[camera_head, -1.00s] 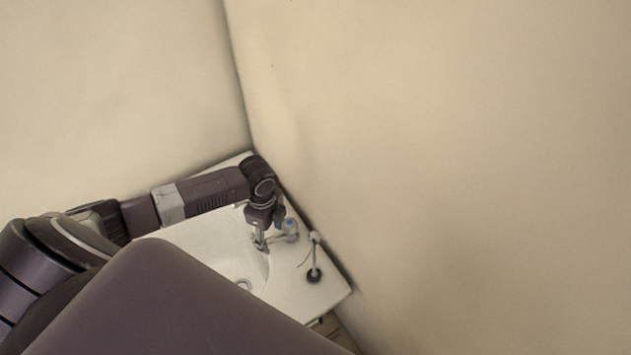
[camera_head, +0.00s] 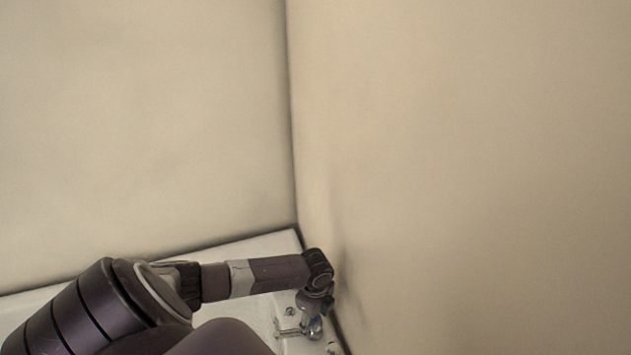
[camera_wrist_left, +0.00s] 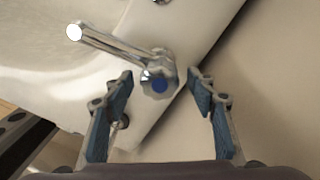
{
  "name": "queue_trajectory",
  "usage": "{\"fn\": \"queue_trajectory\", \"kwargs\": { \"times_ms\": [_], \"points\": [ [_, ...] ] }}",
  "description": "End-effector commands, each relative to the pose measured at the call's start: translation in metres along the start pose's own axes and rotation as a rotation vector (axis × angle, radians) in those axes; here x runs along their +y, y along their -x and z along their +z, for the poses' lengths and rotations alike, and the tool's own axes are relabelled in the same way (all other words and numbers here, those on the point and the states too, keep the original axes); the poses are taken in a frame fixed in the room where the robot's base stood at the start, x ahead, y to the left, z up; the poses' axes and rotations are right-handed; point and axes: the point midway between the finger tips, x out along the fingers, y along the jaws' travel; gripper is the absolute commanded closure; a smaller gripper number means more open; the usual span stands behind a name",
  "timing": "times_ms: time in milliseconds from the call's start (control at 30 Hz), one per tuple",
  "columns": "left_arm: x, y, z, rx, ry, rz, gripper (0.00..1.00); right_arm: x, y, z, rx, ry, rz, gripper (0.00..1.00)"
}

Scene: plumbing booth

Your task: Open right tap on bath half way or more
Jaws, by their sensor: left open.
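A chrome tap with a blue-marked knob (camera_wrist_left: 158,84) and a long spout (camera_wrist_left: 115,46) stands on the white bath (camera_wrist_left: 188,22). In the left wrist view, the knob lies between the spread blue-padded fingers of my left gripper (camera_wrist_left: 164,88), with gaps on both sides. I cannot tell how far the tap is turned. In the head view, the tap (camera_head: 290,331) is small at the bottom, with my left gripper (camera_head: 316,304) over its knob end. My right gripper is out of view.
Plain beige walls meet in a corner behind the bath rim (camera_head: 255,246). The right wall (camera_head: 440,190) runs close beside the tap and my left wrist. A round metal fitting (camera_head: 290,312) sits near the tap.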

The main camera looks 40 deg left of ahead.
Motion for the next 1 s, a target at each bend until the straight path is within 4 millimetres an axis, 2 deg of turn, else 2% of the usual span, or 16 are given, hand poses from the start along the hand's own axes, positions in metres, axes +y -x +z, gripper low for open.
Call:
{"fn": "queue_trajectory", "kwargs": {
  "times_ms": [267, 667, 1000],
  "points": [
    [-0.0001, -0.0022, 0.0000, 0.000, -0.001, 0.000, 0.48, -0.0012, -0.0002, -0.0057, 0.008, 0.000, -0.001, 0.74],
    [0.0000, -0.0020, 0.0001, 0.000, 0.000, 0.000, 0.90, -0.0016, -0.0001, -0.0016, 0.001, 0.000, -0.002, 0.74],
    [0.0001, -0.0007, 0.0005, -0.001, 0.051, 0.001, 0.90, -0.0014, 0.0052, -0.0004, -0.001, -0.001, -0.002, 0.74]
  ]
}}
